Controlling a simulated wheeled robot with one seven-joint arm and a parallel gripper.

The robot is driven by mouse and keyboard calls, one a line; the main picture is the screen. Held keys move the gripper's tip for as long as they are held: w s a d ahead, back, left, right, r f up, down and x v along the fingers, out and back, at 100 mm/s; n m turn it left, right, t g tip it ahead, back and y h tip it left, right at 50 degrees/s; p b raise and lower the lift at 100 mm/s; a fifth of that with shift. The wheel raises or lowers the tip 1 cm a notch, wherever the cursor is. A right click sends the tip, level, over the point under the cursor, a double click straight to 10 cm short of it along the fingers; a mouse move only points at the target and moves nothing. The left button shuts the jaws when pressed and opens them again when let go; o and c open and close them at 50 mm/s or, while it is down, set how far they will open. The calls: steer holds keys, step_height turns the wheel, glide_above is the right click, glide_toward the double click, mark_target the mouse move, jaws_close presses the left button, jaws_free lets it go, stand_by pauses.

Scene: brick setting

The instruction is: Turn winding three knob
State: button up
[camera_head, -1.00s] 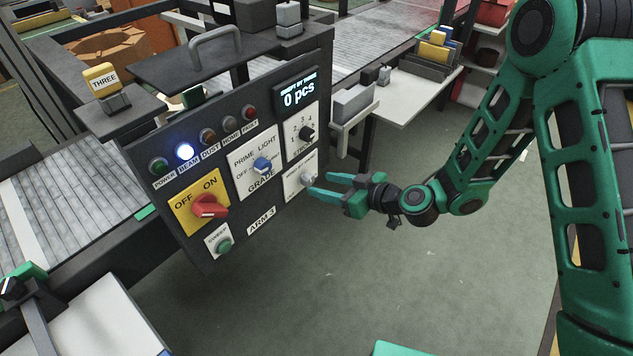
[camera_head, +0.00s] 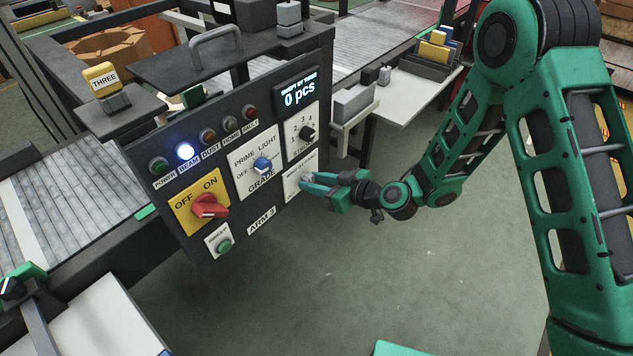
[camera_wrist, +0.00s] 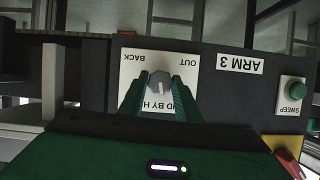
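The winding knob is a grey knob (camera_wrist: 159,82) on a white plate (camera_wrist: 188,72) lettered BACK, OUT and a partly hidden "ND BY H". The lettering is upside down in the wrist view. In the head view the knob (camera_head: 307,177) is at the lower right of the dark ARM 3 panel (camera_head: 283,222), partly covered by the fingers. My gripper (camera_head: 308,182) is open, with one green finger on each side of the knob. The wrist view shows my gripper (camera_wrist: 160,92) around it too; whether the fingers touch it I cannot tell.
Above the knob is a black numbered selector (camera_head: 306,132). To its left are the blue GRADE knob (camera_head: 262,165), red OFF/ON switch (camera_head: 209,206) and green SWEEP button (camera_head: 224,246). A white shelf (camera_head: 413,95) stands behind. The floor below my arm is clear.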

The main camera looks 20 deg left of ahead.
steer(key=shift+w+a, duration=0.1)
steer(key=shift+m, duration=0.3)
steer(key=m+g+y, duration=0.1)
steer(key=m, duration=0.1)
steer(key=shift+w+m+g, duration=0.15)
steer(key=shift+m+g, duration=0.15)
steer(key=shift+g, duration=0.1)
steer(key=m+g+y, duration=0.1)
steer(key=m, duration=0.1)
steer(key=m+g, duration=0.1)
steer(key=m, duration=0.1)
steer(key=shift+w+f+y, duration=0.1)
steer(key=shift+f+y, duration=0.05)
steer(key=shift+y, duration=0.25)
steer(key=m+y, duration=0.1)
steer(key=m, duration=0.2)
steer(key=shift+f+g+y, duration=0.1)
steer(key=shift+g+y, duration=0.2)
steer(key=shift+g, duration=0.1)
steer(key=shift+f+m+y, duration=0.1)
steer(key=shift+m+y, duration=0.35)
steer(key=shift+m, duration=0.85)
steer(key=shift+f+m+y, duration=0.1)
steer(key=shift+m+y, duration=0.35)
steer(key=shift+m, duration=0.85)
steer(key=o, duration=1.1)
steer(key=shift+c, duration=0.2)
